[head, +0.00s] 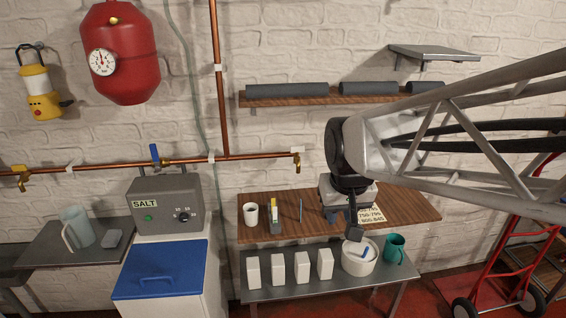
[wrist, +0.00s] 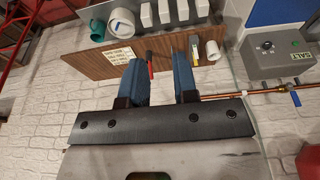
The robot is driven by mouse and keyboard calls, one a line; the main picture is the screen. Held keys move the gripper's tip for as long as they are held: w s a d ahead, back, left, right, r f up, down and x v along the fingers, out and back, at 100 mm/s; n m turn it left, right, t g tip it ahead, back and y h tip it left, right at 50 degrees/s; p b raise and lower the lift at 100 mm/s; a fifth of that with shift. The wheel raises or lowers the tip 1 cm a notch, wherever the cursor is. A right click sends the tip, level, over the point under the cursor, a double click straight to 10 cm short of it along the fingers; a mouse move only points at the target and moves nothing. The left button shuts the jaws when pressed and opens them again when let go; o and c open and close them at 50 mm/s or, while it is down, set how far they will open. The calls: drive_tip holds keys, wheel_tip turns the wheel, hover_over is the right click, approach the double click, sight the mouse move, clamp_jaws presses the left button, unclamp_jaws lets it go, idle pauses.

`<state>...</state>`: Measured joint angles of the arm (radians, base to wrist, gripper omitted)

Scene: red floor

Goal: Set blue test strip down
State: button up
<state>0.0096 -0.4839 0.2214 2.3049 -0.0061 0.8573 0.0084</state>
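My gripper (head: 355,234) hangs in front of the wooden shelf in the head view, close above a white round bowl. In the wrist view its two blue-grey fingers (wrist: 158,75) stand apart with a gap between them, and I see nothing clamped there. A small blue piece (head: 365,253) shows inside the bowl (head: 345,262); I cannot tell for sure that it is the test strip.
The lower metal bench (head: 310,291) carries several white blocks (head: 302,269) and a teal mug (head: 394,248).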

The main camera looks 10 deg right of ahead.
drive_tip(key=s+f, duration=0.1)
drive_tip(key=s, duration=1.1)
drive_tip(key=shift+s, duration=0.4)
idle(0.4)
